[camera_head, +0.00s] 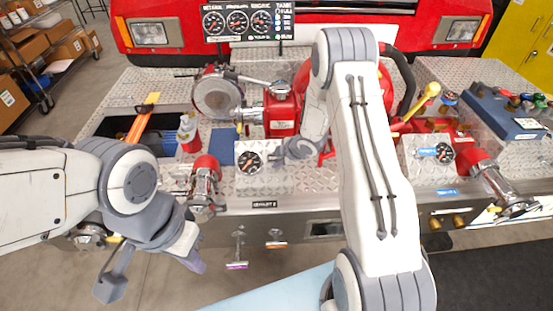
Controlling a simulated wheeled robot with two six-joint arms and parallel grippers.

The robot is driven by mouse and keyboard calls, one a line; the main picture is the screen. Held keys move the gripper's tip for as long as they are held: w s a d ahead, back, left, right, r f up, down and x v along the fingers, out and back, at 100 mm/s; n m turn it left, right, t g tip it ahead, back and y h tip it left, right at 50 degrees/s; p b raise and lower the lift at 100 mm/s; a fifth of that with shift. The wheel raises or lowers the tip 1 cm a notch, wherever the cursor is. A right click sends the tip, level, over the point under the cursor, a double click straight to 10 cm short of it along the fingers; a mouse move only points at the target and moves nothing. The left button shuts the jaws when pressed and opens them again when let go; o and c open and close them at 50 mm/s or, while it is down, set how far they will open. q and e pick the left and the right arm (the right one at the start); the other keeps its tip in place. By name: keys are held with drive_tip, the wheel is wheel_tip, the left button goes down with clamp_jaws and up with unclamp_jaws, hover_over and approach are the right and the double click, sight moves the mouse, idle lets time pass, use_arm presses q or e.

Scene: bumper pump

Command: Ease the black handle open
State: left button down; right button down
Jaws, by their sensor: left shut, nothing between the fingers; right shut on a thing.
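My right arm reaches up and folds back down, and its gripper (280,156) is shut at the small panel right of the white pressure gauge (249,162). It appears to hold the black handle, which is mostly hidden by the fingers, so its angle cannot be told. My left gripper (192,264) is shut and empty, low on the left in front of the bumper's edge, well away from the handle.
A red pump with a chrome cap (217,97) stands behind the gauge. A red and chrome outlet (205,172) lies left of it. At right are another gauge (444,153) with a blue handle, a yellow lever (430,92) and a blue case (505,115). Small T-handles (238,249) hang below.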

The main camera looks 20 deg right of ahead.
idle(0.3)
drive_tip(key=shift+s+r, duration=0.1)
drive_tip(key=shift+r, duration=0.2)
drive_tip(key=shift+s+a+r+p, duration=0.2)
drive_tip(key=shift+s+r+p, duration=0.35)
drive_tip(key=shift+r, duration=0.35)
drive_tip(key=shift+f, duration=0.15)
drive_tip(key=shift+c, duration=2.4)
unclamp_jaws()
drive_tip(key=shift+d, duration=0.1)
drive_tip(key=v, duration=1)
drive_tip(key=shift+r, duration=0.2)
drive_tip(key=shift+s, duration=0.1)
